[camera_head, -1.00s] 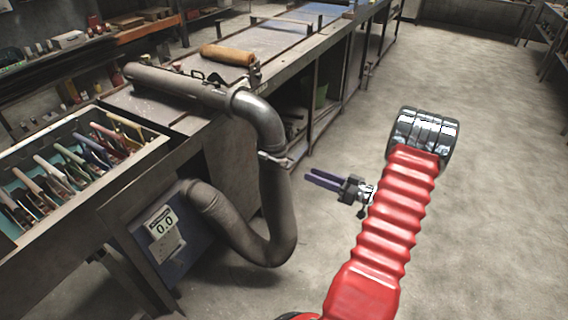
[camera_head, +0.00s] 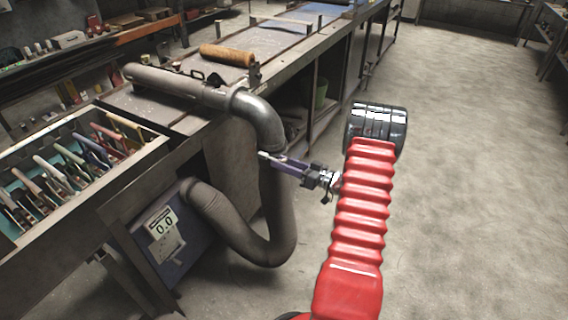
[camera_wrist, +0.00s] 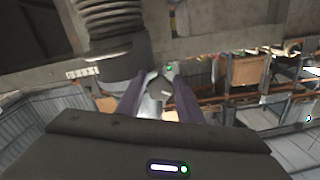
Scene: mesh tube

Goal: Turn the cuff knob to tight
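The grey pipe (camera_head: 263,121) bends down off the bench into a mesh tube (camera_head: 278,215) that loops to a blue box. The cuff knob (camera_head: 263,155) is a small pale piece at the joint between the pipe and the tube. My gripper (camera_head: 278,161) has its purple fingertips right at the knob, coming from the right. In the wrist view my gripper (camera_wrist: 158,92) shows its two fingers apart, with a pale metallic piece between them. I cannot tell whether the fingers touch the knob; its setting is not readable.
The blue box carries a display (camera_head: 162,224) reading 0.0. A crate of hand tools (camera_head: 20,238) stands at the left. A brown roll (camera_head: 226,55) lies on the workbench (camera_head: 165,110). The floor at right is clear.

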